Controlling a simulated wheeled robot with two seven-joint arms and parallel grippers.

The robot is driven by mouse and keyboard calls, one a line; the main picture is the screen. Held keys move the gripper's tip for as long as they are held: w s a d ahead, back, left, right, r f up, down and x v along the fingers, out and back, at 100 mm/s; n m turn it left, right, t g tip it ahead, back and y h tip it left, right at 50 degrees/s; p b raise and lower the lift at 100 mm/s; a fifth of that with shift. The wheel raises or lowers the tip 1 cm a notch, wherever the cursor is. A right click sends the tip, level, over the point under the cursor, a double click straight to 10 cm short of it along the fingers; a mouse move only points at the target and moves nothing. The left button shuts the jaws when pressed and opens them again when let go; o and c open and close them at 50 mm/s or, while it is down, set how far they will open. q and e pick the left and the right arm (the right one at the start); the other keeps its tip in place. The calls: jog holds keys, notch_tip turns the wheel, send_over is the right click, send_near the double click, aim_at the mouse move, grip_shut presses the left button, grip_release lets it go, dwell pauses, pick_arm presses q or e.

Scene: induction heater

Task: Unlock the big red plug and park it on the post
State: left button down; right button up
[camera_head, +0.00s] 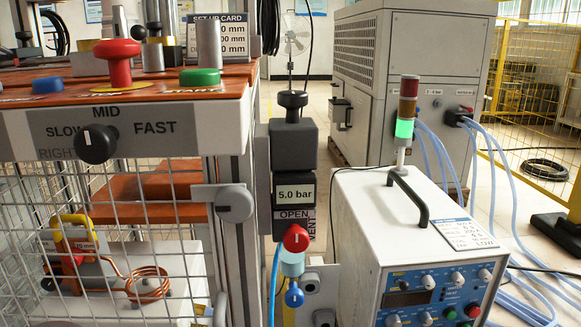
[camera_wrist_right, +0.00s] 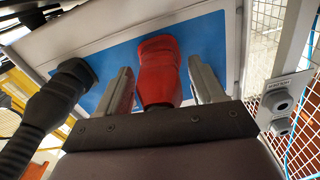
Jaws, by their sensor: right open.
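The big red plug (camera_wrist_right: 158,72) shows in the right wrist view, seated against a blue panel (camera_wrist_right: 208,45) on a pale cabinet face. Its front end is hidden at the panel, and its lower end is hidden behind my gripper body. My right gripper (camera_wrist_right: 160,66) is open, with one grey finger on each side of the plug. Gaps show between the fingers and the plug, so it is not clamped. I cannot make out a parking post for certain in either view. Neither gripper shows in the head view, and my left gripper is in no view.
A black plug with a thick cable (camera_wrist_right: 58,100) sits left of the red plug, close to the left finger. Wire mesh and a grey post with a small box (camera_wrist_right: 282,100) stand at right. In the head view are a caged bench (camera_head: 120,120) and a white heater unit (camera_head: 400,245).

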dwell(0.8)
grip_shut()
jog(key=s+p, duration=0.2)
jog(key=s, duration=0.4)
jog(key=shift+d, duration=0.25)
dwell(0.8)
